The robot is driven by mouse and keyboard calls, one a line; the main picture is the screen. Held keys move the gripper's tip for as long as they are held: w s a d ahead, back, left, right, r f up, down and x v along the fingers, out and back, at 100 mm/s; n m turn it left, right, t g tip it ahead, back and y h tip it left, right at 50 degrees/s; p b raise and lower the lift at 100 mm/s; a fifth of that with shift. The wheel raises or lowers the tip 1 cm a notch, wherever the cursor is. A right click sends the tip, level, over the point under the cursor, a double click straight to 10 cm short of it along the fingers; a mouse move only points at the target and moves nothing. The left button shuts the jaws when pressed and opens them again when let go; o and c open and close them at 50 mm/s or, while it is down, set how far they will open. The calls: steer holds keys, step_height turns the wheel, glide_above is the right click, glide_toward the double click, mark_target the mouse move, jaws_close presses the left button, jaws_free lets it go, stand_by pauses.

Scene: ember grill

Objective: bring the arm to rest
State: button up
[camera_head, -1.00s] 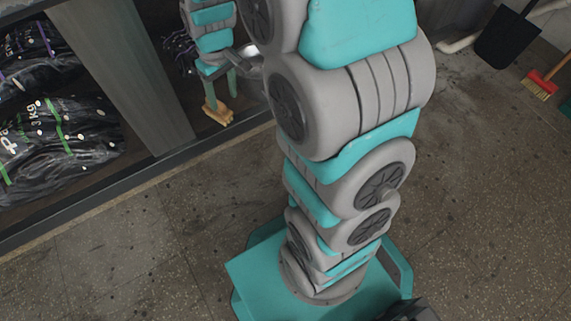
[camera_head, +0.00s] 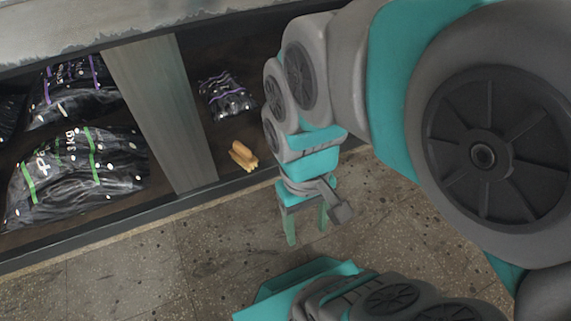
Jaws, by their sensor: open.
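My gripper (camera_head: 307,232) hangs at the end of my arm, in the middle of the head view, with its fingers pointing down. The two green fingers stand apart with nothing between them. It is over the tiled floor, just outside the front edge of the shelf. My arm's large links fill the right side of the view and hide what lies behind them.
A small tan object (camera_head: 243,156) lies on the shelf floor near its front edge (camera_head: 152,216), left of my gripper. Black bags (camera_head: 75,180) with green and purple stripes lie further left, past a grey post (camera_head: 165,110). A smaller bag (camera_head: 227,97) lies behind the tan object. The tiled floor (camera_head: 130,275) is clear.

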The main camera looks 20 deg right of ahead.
steer(key=shift+r, duration=0.1)
step_height(320, 180, up, 12)
steer(key=p, duration=1.2)
